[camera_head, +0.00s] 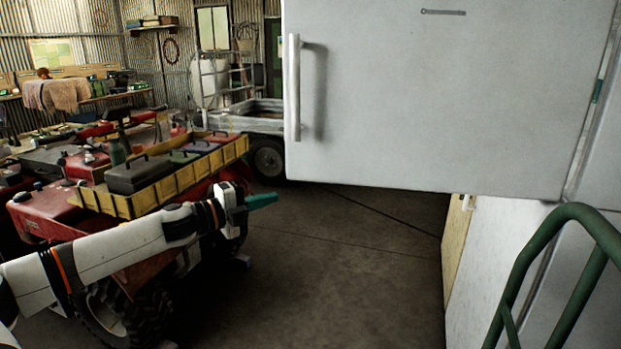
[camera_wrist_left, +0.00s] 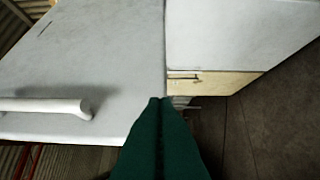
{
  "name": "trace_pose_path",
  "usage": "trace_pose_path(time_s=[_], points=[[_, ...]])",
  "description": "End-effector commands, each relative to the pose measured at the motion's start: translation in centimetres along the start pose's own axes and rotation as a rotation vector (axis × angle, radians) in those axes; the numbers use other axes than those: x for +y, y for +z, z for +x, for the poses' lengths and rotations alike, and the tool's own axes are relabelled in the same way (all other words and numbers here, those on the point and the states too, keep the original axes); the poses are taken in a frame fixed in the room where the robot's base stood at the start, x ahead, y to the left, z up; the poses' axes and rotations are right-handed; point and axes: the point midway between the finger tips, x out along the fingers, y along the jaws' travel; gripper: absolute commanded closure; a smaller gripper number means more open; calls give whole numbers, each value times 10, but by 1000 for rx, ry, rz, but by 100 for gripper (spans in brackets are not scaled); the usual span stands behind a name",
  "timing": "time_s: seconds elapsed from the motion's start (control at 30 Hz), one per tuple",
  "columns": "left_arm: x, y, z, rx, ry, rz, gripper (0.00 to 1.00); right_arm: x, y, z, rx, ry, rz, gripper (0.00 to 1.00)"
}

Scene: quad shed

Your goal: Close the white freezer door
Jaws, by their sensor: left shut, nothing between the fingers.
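The white freezer door (camera_head: 450,90) stands swung open across the upper right of the head view. Its vertical handle (camera_head: 294,88) is near the door's left edge. The door also fills the left of the left wrist view (camera_wrist_left: 90,60), with the handle (camera_wrist_left: 45,106) at lower left. My left gripper (camera_head: 263,200) is left of the door and lower than its bottom edge in the head view. Its green fingers (camera_wrist_left: 160,110) are shut and empty, apart from the handle; contact with the door cannot be told. My right gripper is not in view.
A red quad bike (camera_head: 45,215) with a yellow rack of boxes (camera_head: 180,180) stands behind my left arm. A green tubular frame (camera_head: 570,225) is at lower right. A trailer (camera_head: 265,120) stands farther back. Concrete floor (camera_head: 350,260) is clear in the middle.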

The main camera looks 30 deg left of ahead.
Motion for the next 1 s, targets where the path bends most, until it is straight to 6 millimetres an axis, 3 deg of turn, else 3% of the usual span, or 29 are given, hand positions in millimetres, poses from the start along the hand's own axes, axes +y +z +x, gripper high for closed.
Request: trace_pose_path(time_s=[0.37, 0.7, 1.0], points=[[8, 3, 33, -7, 5, 1, 100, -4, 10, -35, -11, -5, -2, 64], [9, 6, 96, -11, 4, 3, 100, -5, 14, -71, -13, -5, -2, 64], [3, -19, 120, -8, 0, 6, 100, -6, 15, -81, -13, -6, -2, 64]])
